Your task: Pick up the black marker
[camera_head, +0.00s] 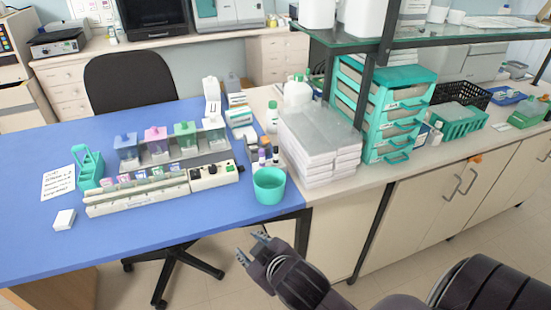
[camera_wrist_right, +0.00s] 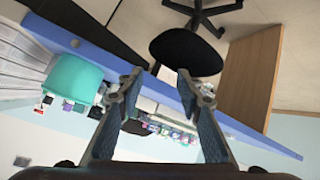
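I cannot single out the black marker for certain. Several small upright items with dark and purple caps (camera_head: 264,157) stand behind the teal cup (camera_head: 269,187), near the right edge of the blue table. They are too small to tell apart. My right gripper (camera_head: 250,247) is in front of the table edge, below and apart from the cup. In the right wrist view its two fingers (camera_wrist_right: 159,85) are spread with nothing between them. The teal cup also shows there (camera_wrist_right: 72,78), left of the fingers. My left gripper is not in view.
A staining rack (camera_head: 140,196) with several jars stands left of the cup on the blue table (camera_head: 40,250). White stacked boxes (camera_head: 318,145) and teal drawers (camera_head: 392,105) stand to the right. A black chair (camera_head: 130,85) is behind the table.

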